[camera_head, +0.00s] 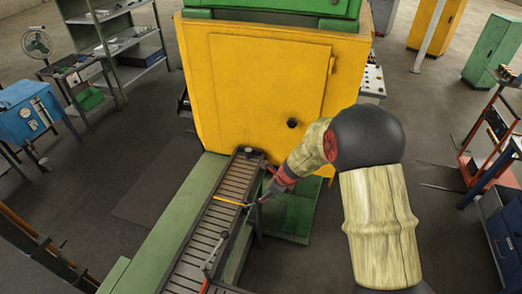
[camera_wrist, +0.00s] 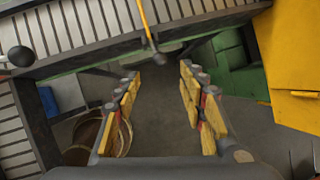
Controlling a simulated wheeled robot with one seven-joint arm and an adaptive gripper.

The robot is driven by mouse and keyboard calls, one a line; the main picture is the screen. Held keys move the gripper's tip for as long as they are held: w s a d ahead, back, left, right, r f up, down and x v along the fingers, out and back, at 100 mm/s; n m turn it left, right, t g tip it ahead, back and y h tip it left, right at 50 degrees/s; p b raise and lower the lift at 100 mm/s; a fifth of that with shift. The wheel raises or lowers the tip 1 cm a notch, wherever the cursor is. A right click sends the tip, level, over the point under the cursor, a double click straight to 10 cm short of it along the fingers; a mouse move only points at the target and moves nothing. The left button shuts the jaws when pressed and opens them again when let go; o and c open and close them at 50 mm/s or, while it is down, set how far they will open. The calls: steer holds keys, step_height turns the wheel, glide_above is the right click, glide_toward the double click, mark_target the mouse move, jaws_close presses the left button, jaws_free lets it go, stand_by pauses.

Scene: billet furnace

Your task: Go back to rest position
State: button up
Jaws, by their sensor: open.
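My gripper (camera_head: 270,190) is at the right edge of the slatted conveyor, in front of the yellow furnace (camera_head: 250,85). In the wrist view my gripper (camera_wrist: 160,72) is open, with yellow-padded fingers well apart and nothing between them. A thin yellow rod (camera_head: 230,202) lies across the conveyor (camera_head: 208,225), close to the gripper's left side. In the wrist view the rod (camera_wrist: 146,22) reaches down to a grey end piece just beyond the fingertips, apart from them. The furnace door (camera_head: 265,80) looks shut.
A brown bucket-like container (camera_wrist: 115,138) is on the floor below the gripper. Grey shelves (camera_head: 125,40) and a blue machine (camera_head: 28,112) are at left, a red-framed cart (camera_head: 490,140) at right. Floor between is open.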

steer(key=s+r+n+g+b, duration=0.3)
steer(key=s+n+g+b, duration=0.1)
steer(key=s+n, duration=1.2)
steer(key=s+d+n+t+h+b, duration=0.1)
steer(key=s+d+n+b, duration=0.3)
steer(key=s+b, duration=0.5)
steer(key=s+d+n+t+h+b, duration=0.2)
steer(key=s+d+n+t+b, duration=0.2)
steer(key=s+b, duration=0.6)
steer(key=shift+d+n+t+b, duration=0.4)
steer(key=shift+d+b, duration=0.9)
steer(key=shift+b, duration=1.5)
